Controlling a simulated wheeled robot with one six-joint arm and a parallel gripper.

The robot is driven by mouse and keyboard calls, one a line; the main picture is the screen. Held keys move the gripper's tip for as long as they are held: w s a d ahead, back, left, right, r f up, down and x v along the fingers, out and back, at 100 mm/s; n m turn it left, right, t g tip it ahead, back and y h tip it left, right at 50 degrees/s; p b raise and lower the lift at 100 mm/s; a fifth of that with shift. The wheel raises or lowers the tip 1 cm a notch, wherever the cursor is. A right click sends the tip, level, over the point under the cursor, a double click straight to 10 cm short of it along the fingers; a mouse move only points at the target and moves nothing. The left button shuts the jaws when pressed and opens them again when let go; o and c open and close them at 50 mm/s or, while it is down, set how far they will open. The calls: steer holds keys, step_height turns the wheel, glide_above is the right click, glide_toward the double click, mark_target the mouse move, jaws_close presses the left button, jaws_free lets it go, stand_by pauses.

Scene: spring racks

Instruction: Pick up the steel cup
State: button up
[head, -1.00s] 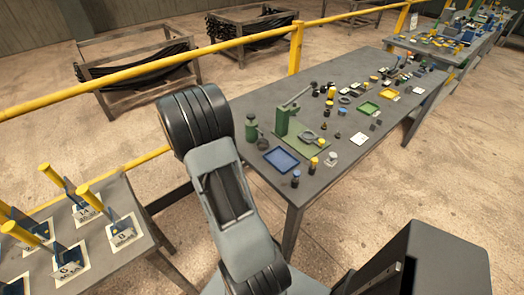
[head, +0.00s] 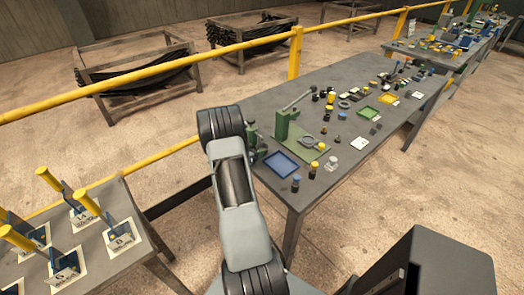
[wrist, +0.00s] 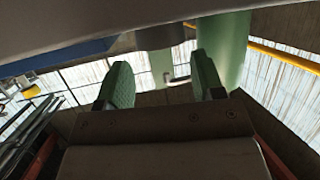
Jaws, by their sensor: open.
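In the wrist view my gripper (wrist: 162,74) is open, its two green-padded fingers apart, with nothing clasped between them. Beyond the fingertips, at the top, a grey cylinder (wrist: 155,38) shows in part; it may be the steel cup, but its upper part is cut off from view. A large green cylinder (wrist: 224,45) stands just right of it, behind the right finger. In the head view a small pale metallic cup-like thing (head: 331,163) stands at the table's near edge; I cannot tell whether it is the steel cup. My arm covers the table's left end.
The grey table (head: 300,200) holds a green press (head: 287,128), a blue tray (head: 281,163), a green tray (head: 368,112) and several small parts. A yellow rail (head: 200,62) runs behind. A second table (head: 115,268) with yellow-handled fixtures stands at left.

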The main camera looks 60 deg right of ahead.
mark_target(265, 145)
steer(key=shift+p+x, duration=0.5)
steer(key=shift+x, duration=2.15)
steer(key=shift+c, duration=0.2)
steer(key=c, duration=0.6)
steer(key=shift+a, duration=0.1)
